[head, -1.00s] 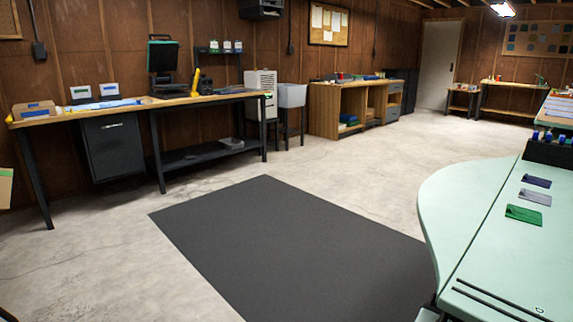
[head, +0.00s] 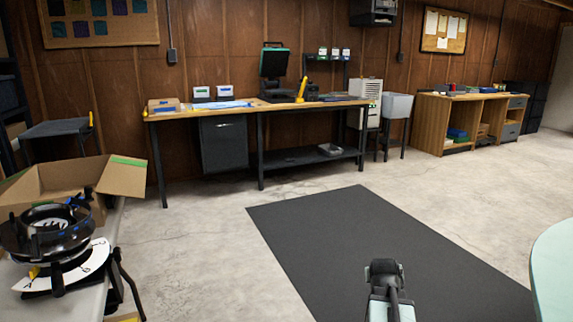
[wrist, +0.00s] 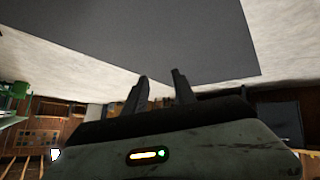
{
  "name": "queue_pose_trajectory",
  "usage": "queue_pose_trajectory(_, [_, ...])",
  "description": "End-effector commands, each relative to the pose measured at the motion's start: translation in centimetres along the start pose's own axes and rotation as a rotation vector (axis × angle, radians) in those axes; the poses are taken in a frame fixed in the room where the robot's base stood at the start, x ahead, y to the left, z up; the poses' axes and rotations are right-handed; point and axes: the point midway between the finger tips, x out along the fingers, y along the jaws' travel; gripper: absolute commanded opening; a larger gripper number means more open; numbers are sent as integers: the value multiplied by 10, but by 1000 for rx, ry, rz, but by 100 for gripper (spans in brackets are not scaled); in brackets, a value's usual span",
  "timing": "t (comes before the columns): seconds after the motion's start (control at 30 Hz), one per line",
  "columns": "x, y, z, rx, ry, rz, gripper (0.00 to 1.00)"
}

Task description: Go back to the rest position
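My gripper shows in the wrist view (wrist: 158,88), its two dark fingers apart with a gap between them and nothing held. The wrist picture is upside down, with the floor at the top. In the head view, part of my arm (head: 386,285) shows at the bottom, over the dark floor mat (head: 350,235). The fingertips cannot be made out there.
A long workbench (head: 230,112) stands along the wood wall. At the lower left, a table bears an open cardboard box (head: 75,185) and a black round device (head: 50,235). A pale green table edge (head: 555,270) is at the right. Concrete floor (head: 210,240) is clear.

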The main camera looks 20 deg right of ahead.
Motion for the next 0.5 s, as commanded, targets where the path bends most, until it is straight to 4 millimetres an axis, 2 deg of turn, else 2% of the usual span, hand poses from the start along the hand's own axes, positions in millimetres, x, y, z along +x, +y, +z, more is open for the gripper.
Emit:
queue_pose_trajectory(0.03, [-15, -44, 1, -27, -55, -58, 32])
queue_pose_trajectory(0.1, [-34, -101, 15, -67, -149, -134, 32])
queue_pose_trajectory(0.17, [-54, -148, 29, -106, -230, -194, 32])
queue_pose_trajectory(0.2, [-70, -176, 40, -135, -284, -231, 32])
queue_pose_trajectory(0.3, [-110, -236, 67, -209, -410, -308, 32])
queue_pose_trajectory(0.4, [-152, -281, 95, -288, -522, -366, 32])
queue_pose_trajectory(0.5, [-195, -315, 121, -368, -625, -409, 32])
